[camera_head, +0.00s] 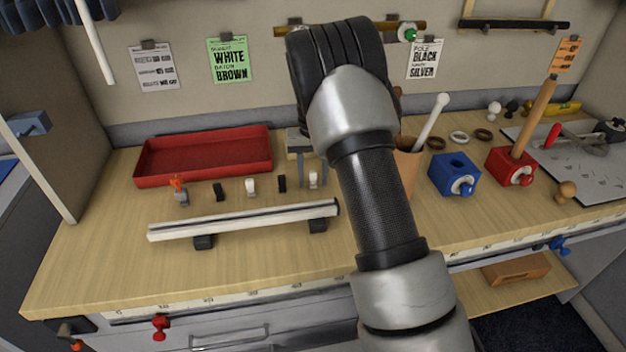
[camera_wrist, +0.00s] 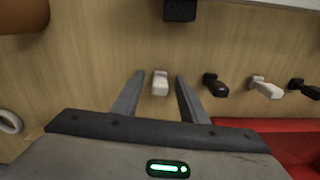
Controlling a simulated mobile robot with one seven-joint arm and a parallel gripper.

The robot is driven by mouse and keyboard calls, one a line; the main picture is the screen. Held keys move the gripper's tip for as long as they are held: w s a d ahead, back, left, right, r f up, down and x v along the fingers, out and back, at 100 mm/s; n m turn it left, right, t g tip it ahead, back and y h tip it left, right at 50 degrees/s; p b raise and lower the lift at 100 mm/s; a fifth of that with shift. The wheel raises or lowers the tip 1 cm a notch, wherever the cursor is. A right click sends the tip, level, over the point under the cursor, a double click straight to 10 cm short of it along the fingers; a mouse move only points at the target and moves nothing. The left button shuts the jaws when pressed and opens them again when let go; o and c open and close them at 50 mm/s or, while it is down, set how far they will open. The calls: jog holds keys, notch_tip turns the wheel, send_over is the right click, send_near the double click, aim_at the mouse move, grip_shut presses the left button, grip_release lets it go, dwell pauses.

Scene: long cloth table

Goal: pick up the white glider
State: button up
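Two white gliders stand on the wooden table in a row with dark ones. My gripper (camera_wrist: 159,76) is open and points down over the right white glider, with a gap on each side. Whether the fingertips are level with it is unclear.
A black glider (camera_head: 282,183) stands between the white ones, and another black glider (camera_head: 219,191) is further left. A long white rail (camera_head: 240,221) lies in front of the row. A red tray (camera_head: 205,178) stands behind it. A brown pot (camera_head: 408,172) is to the right.

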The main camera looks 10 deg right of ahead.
aim_at(313, 172)
jog(key=shift+c, duration=0.3)
grip_shut()
jog(key=shift+r, duration=0.1)
notch_tip(313, 172, up, 10)
jog(key=shift+f+p, duration=0.1)
jog(key=shift+p, duration=0.4)
jog(key=shift+f, duration=0.1)
jog(key=shift+f+b, duration=2.4)
jog(key=shift+f, duration=2.5)
